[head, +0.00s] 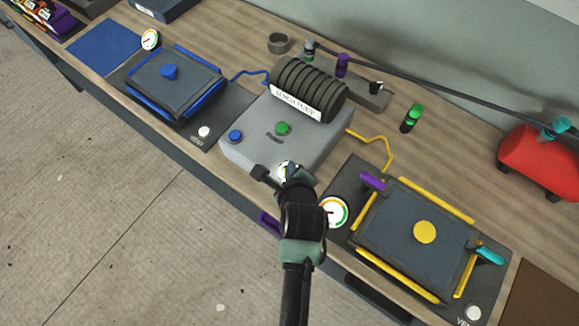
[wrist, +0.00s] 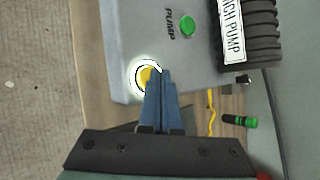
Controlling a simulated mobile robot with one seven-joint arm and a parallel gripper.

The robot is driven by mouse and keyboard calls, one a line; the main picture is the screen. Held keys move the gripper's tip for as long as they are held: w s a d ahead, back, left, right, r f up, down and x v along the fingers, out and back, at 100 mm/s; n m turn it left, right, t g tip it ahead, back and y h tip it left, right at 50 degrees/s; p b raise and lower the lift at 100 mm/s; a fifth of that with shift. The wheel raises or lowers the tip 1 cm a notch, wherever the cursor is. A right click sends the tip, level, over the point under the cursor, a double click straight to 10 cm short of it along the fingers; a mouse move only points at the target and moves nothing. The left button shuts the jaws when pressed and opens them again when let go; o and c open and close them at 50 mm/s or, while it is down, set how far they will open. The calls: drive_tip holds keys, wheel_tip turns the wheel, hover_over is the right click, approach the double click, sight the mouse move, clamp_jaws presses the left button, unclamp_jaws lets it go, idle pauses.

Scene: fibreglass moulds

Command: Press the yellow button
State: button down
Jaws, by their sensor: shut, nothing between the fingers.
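The yellow button (wrist: 144,76) shows in the wrist view on the grey pump box (wrist: 132,30), with a bright white ring around it. My gripper (wrist: 161,73) is shut and empty. Its fingertips overlap the right side of the button in the wrist view, and they hide part of it. I cannot tell whether they touch it. In the head view my gripper (head: 286,178) is over the near right part of the pump box (head: 257,155), and it mostly covers the button there.
A green button (head: 283,128) and a blue button (head: 235,135) are on the same box. The ribbed black pump (head: 310,90) stands behind. A blue-edged mould (head: 185,98) is left, a yellow-edged mould (head: 395,245) with gauge (head: 333,212) right. Hoses run across the bench.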

drive_tip(key=shift+f, duration=0.25)
drive_tip(key=shift+r, duration=0.1)
drive_tip(key=shift+r+p, duration=0.3)
drive_tip(key=shift+p, duration=0.35)
wheel_tip(320, 180, up, 6)
drive_tip(key=p, duration=0.6)
drive_tip(key=shift+p, duration=0.3)
